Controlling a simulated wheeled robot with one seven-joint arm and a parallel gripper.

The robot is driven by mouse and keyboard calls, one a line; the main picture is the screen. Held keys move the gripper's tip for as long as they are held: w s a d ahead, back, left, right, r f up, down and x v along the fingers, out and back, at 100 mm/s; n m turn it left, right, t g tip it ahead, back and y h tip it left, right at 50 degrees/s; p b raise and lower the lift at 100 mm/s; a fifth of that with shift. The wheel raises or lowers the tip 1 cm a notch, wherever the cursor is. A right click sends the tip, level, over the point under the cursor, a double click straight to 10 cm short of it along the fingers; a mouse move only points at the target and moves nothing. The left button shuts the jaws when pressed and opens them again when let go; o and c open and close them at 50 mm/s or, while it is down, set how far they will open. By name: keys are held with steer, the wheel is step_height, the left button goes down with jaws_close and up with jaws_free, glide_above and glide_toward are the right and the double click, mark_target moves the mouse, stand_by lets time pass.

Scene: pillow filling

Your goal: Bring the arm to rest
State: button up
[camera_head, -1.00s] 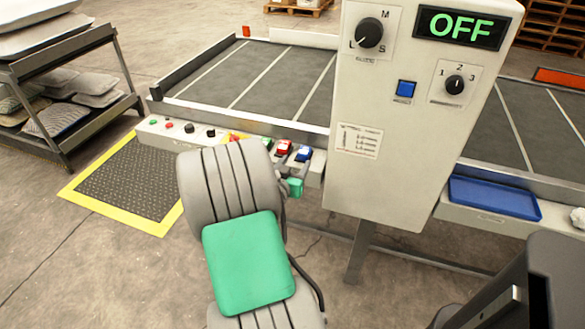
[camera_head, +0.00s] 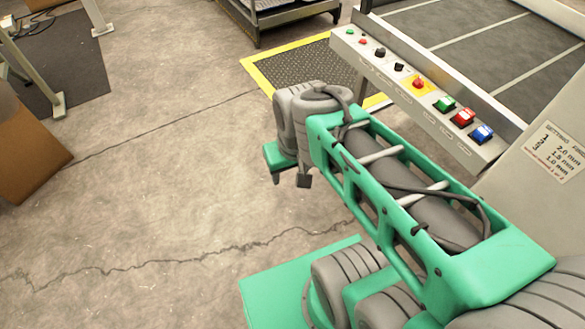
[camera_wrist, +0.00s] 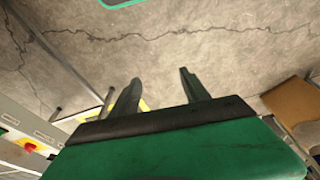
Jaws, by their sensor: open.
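My arm (camera_head: 400,195), green and grey, is folded in the lower right of the head view. It stretches over bare floor beside the conveyor's control strip. In the wrist view my gripper (camera_wrist: 160,90) shows two dark fingers standing apart with nothing between them. Behind them is cracked concrete floor. In the head view, a small green and dark part of the arm's end shows past the grey wrist joints, and the fingers are not clear there.
The control strip (camera_head: 410,85) with several coloured buttons runs close behind the arm. A grey panel (camera_head: 545,150) with a label stands at the right. A yellow-edged mat (camera_head: 300,75) lies beyond. A brown box (camera_head: 30,150) is at far left.

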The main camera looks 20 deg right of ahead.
steer(key=w+p+v, duration=0.2)
steer(key=p+v, duration=0.6)
steer(key=v, duration=0.1)
steer(key=w+p+v, duration=0.1)
steer(key=p+v, duration=0.8)
steer(key=shift+w+r+t, duration=0.4)
steer(key=shift+w+r, duration=0.15)
steer(key=shift+w, duration=0.2)
steer(key=shift+a, duration=0.1)
